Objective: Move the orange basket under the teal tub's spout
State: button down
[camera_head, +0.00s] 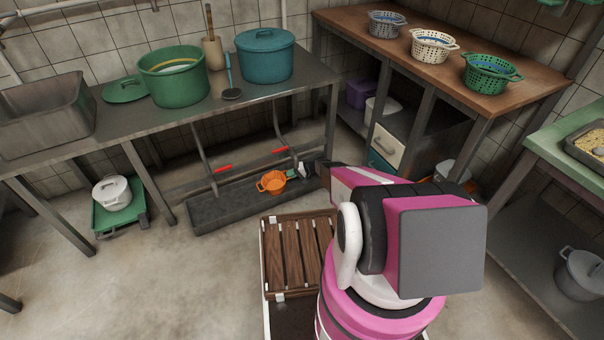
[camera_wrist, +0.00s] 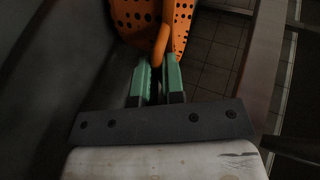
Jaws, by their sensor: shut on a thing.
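The orange basket (camera_head: 270,183) is at the dark trough below the metal table; I cannot tell whether it touches the trough. My gripper (camera_head: 289,175) is shut on the basket's handle, at its right side. In the wrist view, the green fingers (camera_wrist: 157,78) close around the orange handle (camera_wrist: 160,45), with the perforated basket (camera_wrist: 134,14) beyond. The teal tub (camera_head: 264,58) stands on the table above. A pipe (camera_head: 277,122) with a red lever comes down below it. The basket is just left of the pipe's lower end, which is partly hidden near my gripper.
The dark trough (camera_head: 215,211) lies along the floor. A second pipe (camera_head: 203,148) hangs below the green tub (camera_head: 172,80). A slatted wooden rack (camera_head: 298,255) lies in front. Three more baskets, including a green one (camera_head: 490,75), stand on the wooden counter (camera_head: 460,78).

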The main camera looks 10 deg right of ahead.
jog(key=w+d, duration=0.1)
jog(key=d, duration=0.4)
jog(key=w+d, duration=0.1)
jog(key=d, duration=0.1)
jog(key=shift+w+d, duration=0.15)
jog(key=shift+w, duration=0.15)
jog(key=d, duration=0.2)
jog(key=w+f, duration=0.1)
jog(key=shift+d, duration=0.4)
jog(key=shift+f, duration=0.3)
jog(key=c, duration=1.2)
grip_release()
jog(key=shift+s, duration=0.1)
jog(key=shift+r, duration=0.1)
